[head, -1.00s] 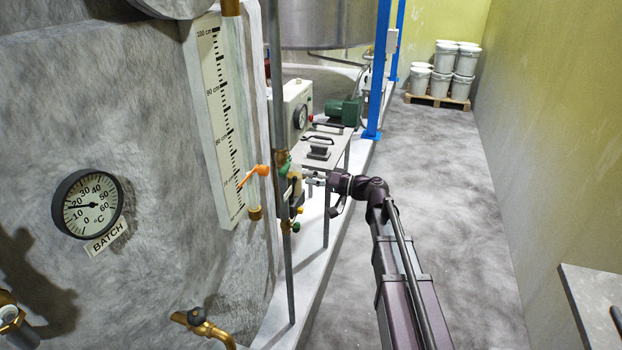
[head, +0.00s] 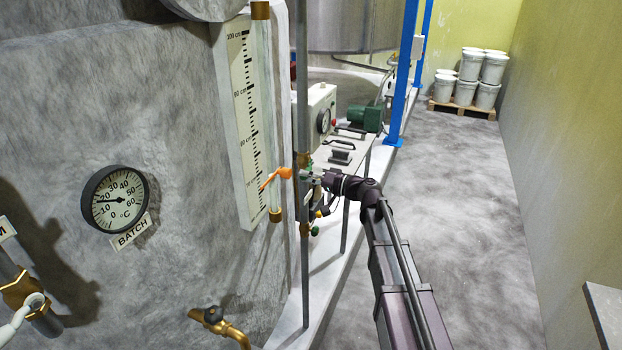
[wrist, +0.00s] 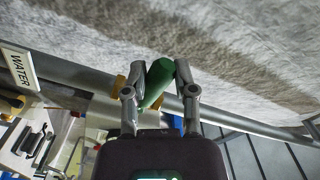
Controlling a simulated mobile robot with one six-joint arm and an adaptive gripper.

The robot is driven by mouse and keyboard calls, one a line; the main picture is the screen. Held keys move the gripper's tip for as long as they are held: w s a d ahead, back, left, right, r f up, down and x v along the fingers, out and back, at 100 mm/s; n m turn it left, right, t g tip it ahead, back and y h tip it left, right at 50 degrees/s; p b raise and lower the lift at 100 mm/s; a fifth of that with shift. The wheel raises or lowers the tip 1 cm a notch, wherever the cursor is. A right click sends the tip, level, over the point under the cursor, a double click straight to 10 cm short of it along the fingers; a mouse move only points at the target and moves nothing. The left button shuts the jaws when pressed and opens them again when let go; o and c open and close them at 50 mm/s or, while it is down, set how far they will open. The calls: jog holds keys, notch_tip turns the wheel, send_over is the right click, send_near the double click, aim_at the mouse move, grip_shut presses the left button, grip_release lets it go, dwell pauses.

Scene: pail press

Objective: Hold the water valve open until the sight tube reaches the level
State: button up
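The sight tube (head: 263,110) stands upright beside a white scale (head: 246,105) on the grey tank. An orange pointer (head: 277,178) sits across its lower part. I cannot make out the water line in the tube. A thin vertical pipe (head: 304,265) stands just right of the tube. My gripper (head: 310,178) is at this pipe, at about the pointer's height. In the wrist view, a green valve handle (wrist: 158,82) lies between my fingertips, which are drawn in and appear to touch both sides. A WATER label (wrist: 18,68) is on the pipe beside it.
A dial gauge (head: 115,199) and a brass tap (head: 215,322) are on the tank. A small bench (head: 345,152) with a green motor (head: 365,117) stands behind my gripper. The floor to the right is clear up to stacked white pails (head: 475,80).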

dwell(0.3)
jog(key=shift+w+d+f+b, duration=0.1)
jog(key=shift+f+b, duration=0.9)
jog(key=shift+b, duration=0.05)
jog(key=shift+c, duration=0.2)
jog(key=shift+w+f+b, duration=0.15)
jog(key=shift+f+b, duration=0.2)
jog(key=shift+d+f, duration=0.1)
jog(key=shift+w+d+f+b, duration=0.1)
jog(key=shift+w+f+b, duration=0.25)
jog(key=shift+f+b, duration=0.25)
jog(key=shift+w+d+f+b, duration=0.1)
jog(key=shift+w+f+b, duration=0.2)
jog(key=shift+f+b, duration=0.25)
jog(key=shift+w, duration=0.1)
